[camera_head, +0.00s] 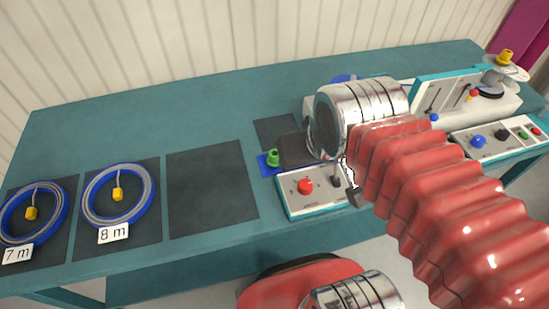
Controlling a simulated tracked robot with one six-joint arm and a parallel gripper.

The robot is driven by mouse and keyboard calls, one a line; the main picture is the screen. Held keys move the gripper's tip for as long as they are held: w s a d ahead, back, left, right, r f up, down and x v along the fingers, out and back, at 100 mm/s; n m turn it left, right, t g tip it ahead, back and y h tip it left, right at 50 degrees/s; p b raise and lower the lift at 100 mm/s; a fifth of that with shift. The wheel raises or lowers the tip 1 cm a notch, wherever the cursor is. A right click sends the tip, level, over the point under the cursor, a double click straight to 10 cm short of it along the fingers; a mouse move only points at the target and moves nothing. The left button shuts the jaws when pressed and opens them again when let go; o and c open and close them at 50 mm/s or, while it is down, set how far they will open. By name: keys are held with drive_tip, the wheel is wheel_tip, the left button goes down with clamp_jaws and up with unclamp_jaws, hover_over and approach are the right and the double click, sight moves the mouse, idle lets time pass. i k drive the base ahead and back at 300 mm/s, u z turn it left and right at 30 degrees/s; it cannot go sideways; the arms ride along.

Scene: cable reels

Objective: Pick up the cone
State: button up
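No object is plainly recognisable as a cone. A small green piece (273,157) with a knob-like top stands on a blue pad on the table, left of my arm. A yellow piece (505,57) sits on top of a pale round spool at the far right. My arm's silver wrist and red bellows cover the middle right. A dark part (298,150) by the wrist, close to the right of the green piece, may belong to my gripper. Its fingertips are not clear, so I cannot tell whether it is open or shut.
Two blue cable reels, labelled 7 m (35,212) and 8 m (118,195), lie on dark mats at left. An empty dark mat (211,187) is beside them. A control box with a red button (305,186) stands at the front. A machine with levers (462,95) fills the right.

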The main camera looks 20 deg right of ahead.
sight(272, 159)
drive_tip(key=z, duration=0.15)
drive_tip(key=k, duration=1.05)
drive_tip(key=u, duration=0.7)
drive_tip(key=i, duration=0.95)
drive_tip(key=z, duration=0.1)
